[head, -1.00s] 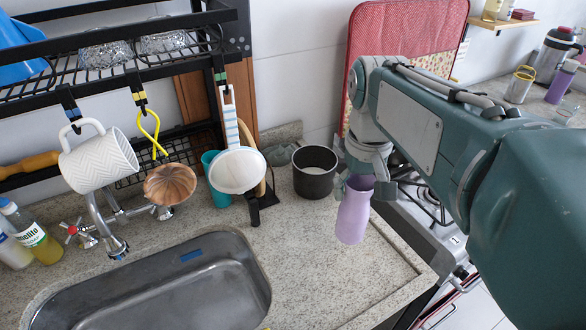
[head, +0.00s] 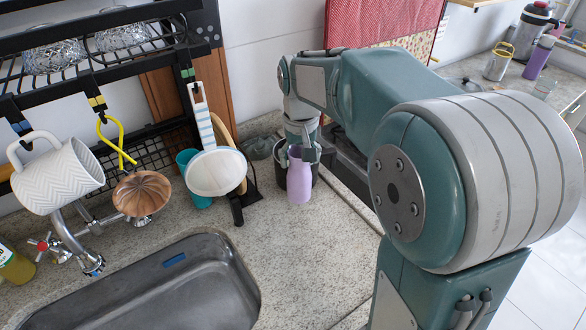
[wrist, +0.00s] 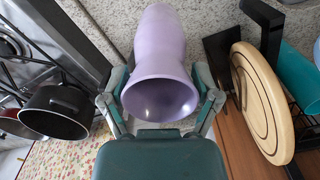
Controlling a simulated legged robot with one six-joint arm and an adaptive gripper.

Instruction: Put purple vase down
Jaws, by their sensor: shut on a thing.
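The purple vase (head: 299,182) is upright at the counter in the head view, in front of a dark pot. My gripper (head: 301,150) is shut on it near its top. In the wrist view, the vase (wrist: 160,60) shows its open mouth towards the camera, and the two fingers of my gripper (wrist: 160,98) are on either side of its neck. The vase's base looks close to the granite counter (head: 285,245); I cannot tell whether it touches.
The dark pot (wrist: 55,112) is beside the vase. A white pan (head: 215,172), a teal cup (head: 190,175) and a round wooden board (wrist: 262,103) are near. The sink (head: 200,290) is at front left. Bare counter lies in front of the vase.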

